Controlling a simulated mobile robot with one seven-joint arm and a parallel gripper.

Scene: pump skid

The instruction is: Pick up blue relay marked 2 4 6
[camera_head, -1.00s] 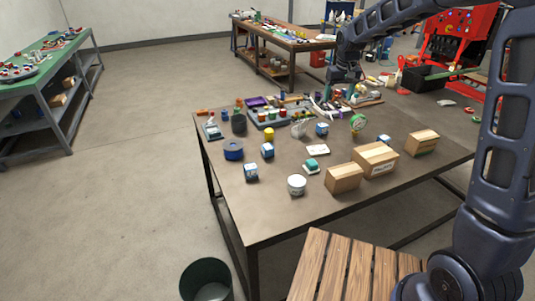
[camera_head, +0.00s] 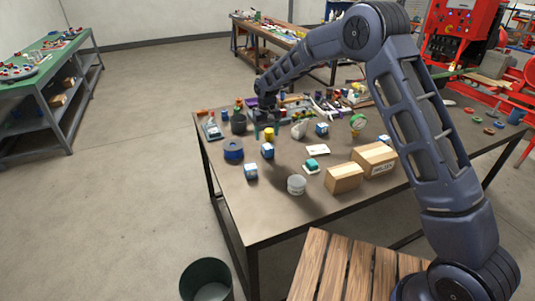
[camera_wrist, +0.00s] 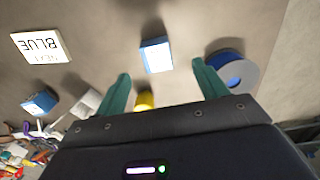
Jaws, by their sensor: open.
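Several small blue-and-white boxes that look like relays stand on the brown table. One (camera_head: 267,151) is in the middle left, one (camera_head: 251,171) nearer the front, one (camera_head: 321,129) farther right. Their markings are too small to read, so I cannot tell which bears 2 4 6. My gripper (camera_head: 266,124) is above the table's left half, fingers pointing down. In the wrist view my open gripper (camera_wrist: 163,88) has two teal fingers with nothing held. One blue box (camera_wrist: 156,55) lies just beyond the gap between the fingertips; another (camera_wrist: 40,102) is at left.
A blue tape roll (camera_head: 233,150) lies left of the middle box. A yellow object (camera_head: 269,134) stands behind it. A white card (camera_wrist: 40,47) reads BLUE upside down, its other line unclear.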

